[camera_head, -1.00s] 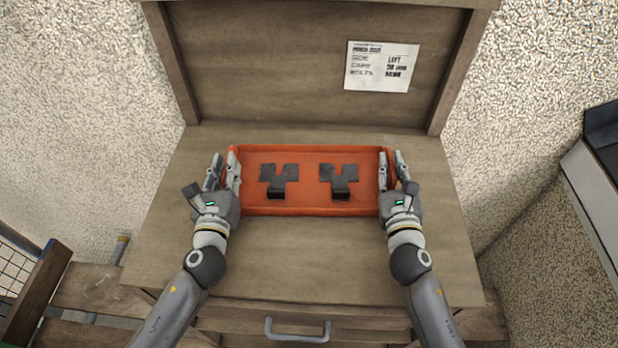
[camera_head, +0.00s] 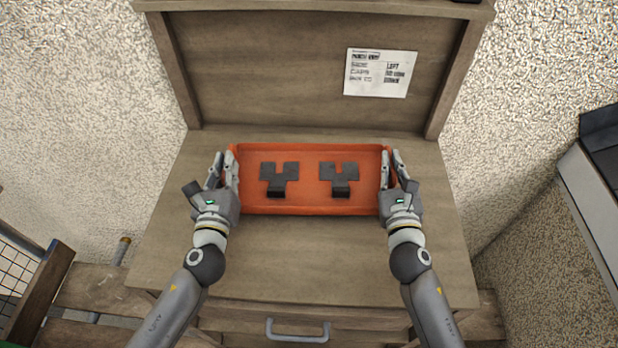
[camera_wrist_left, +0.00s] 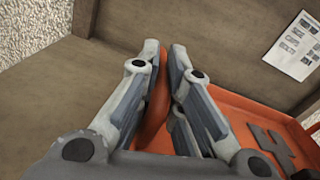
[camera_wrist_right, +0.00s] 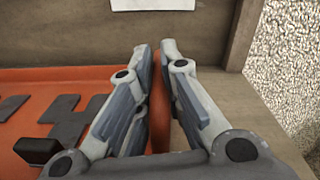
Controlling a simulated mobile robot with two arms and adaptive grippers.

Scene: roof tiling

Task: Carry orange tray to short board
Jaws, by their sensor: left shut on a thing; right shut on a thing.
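The orange tray (camera_head: 309,206) is at the middle of the wooden bench top, with two dark grey T-shaped pieces, a left one (camera_head: 279,175) and a right one (camera_head: 339,175), lying in it. My left gripper (camera_head: 224,165) is shut on the tray's left end wall, which shows between the fingers in the left wrist view (camera_wrist_left: 158,95). My right gripper (camera_head: 391,163) is shut on the right end wall, seen between the fingers in the right wrist view (camera_wrist_right: 160,100). I cannot tell whether the tray touches the bench. No short board can be made out.
The wooden bench (camera_head: 300,262) has a raised back panel with a paper sheet (camera_head: 381,73) and a drawer handle (camera_head: 297,330) in front. Bare bench top lies around the tray. Wooden slats (camera_head: 95,290) stand at lower left, and a grey-topped unit (camera_head: 598,190) at right.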

